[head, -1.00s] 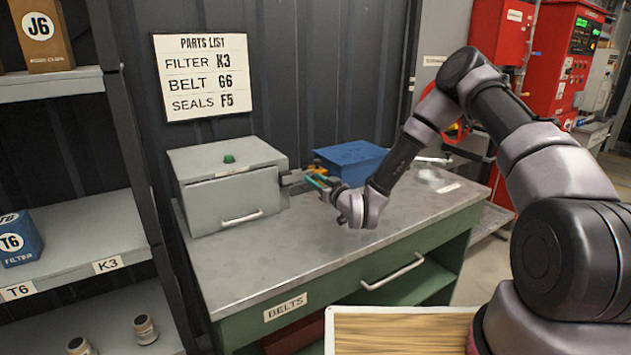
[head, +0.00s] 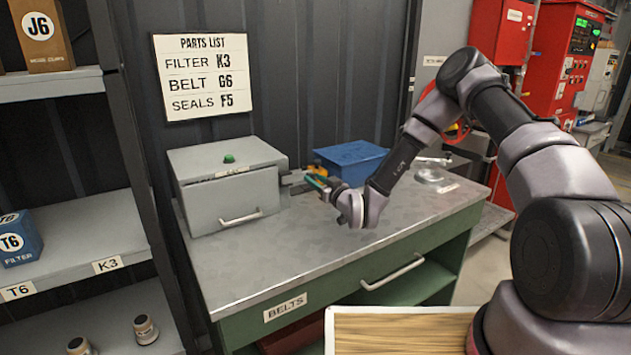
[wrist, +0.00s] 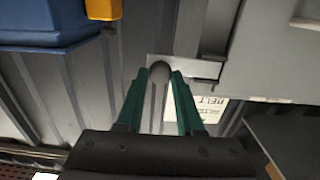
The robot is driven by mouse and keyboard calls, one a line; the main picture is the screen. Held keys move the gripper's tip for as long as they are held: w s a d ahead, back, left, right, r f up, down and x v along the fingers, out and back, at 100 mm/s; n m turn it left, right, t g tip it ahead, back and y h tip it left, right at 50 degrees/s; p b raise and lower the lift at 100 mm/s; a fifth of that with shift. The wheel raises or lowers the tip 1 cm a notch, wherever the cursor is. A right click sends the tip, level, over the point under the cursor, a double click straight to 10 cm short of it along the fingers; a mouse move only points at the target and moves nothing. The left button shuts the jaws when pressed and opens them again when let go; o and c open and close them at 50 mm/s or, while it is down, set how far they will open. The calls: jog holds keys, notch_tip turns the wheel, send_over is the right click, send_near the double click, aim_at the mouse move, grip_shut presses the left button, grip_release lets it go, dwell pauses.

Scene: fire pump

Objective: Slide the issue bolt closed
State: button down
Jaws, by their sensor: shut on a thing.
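The grey issue box (head: 230,185) stands on the metal bench top, with a green button on its lid and a handle on its front. The issue bolt is at the box's right side. In the wrist view its grey rounded knob (wrist: 160,72) sits between the green fingers of my gripper (wrist: 161,95), near a metal bracket (wrist: 190,68). My gripper (head: 318,184) is shut on the bolt knob, just right of the box. In the head view my fingers hide much of the bolt, and I cannot tell how far it is slid.
A blue bin (head: 350,160) stands behind my gripper, with a yellow part beside it in the wrist view (wrist: 103,8). The bench top (head: 290,235) is clear in front. A shelf unit (head: 75,235) stands at the left. A dark ribbed wall is close behind.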

aim_at(295, 177)
jog(key=shift+s+a, duration=0.7)
jog(key=shift+a, duration=0.2)
jog(key=shift+s+a, duration=0.65)
jog(key=shift+a, duration=0.25)
jog(key=c, duration=0.6)
grip_release()
jog(key=shift+a, duration=0.1)
jog(key=shift+o, duration=0.2)
jog(key=shift+s+d, duration=0.15)
jog(key=shift+d, duration=0.05)
jog(key=v, duration=1)
jog(key=shift+s, duration=0.2)
jog(key=shift+w+d, duration=0.15)
